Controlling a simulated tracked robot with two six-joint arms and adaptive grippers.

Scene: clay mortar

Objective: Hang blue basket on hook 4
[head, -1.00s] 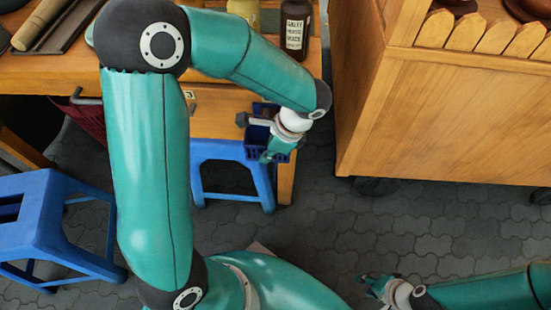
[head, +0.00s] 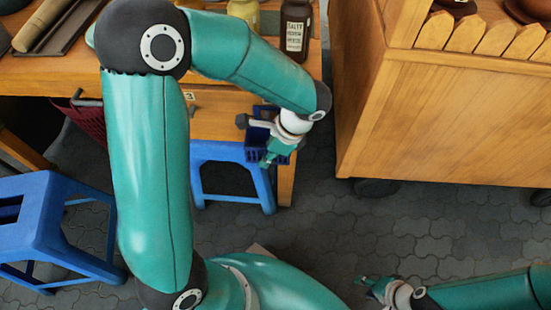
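The dark blue basket (head: 284,154) is at the front of the wooden table, partly hidden behind my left gripper (head: 262,142). The gripper overlaps the basket in the head view. Whether its fingers are shut on the rim or apart from it is unclear. A label reading 3 (head: 190,96) is on the table's front, left of the basket. No label 4 is readable. I cannot tell whether the basket hangs on a hook. My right gripper (head: 368,286) is low at the bottom right, over the paved floor and far from the basket. Its finger opening is too small to judge.
A blue stool (head: 232,150) stands under the table edge, close below the basket. Another blue stool (head: 45,215) is at the left. A dark red basket (head: 90,120) hangs at the table's left. Bottles (head: 295,28) stand above. A wooden cabinet (head: 440,120) is at the right.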

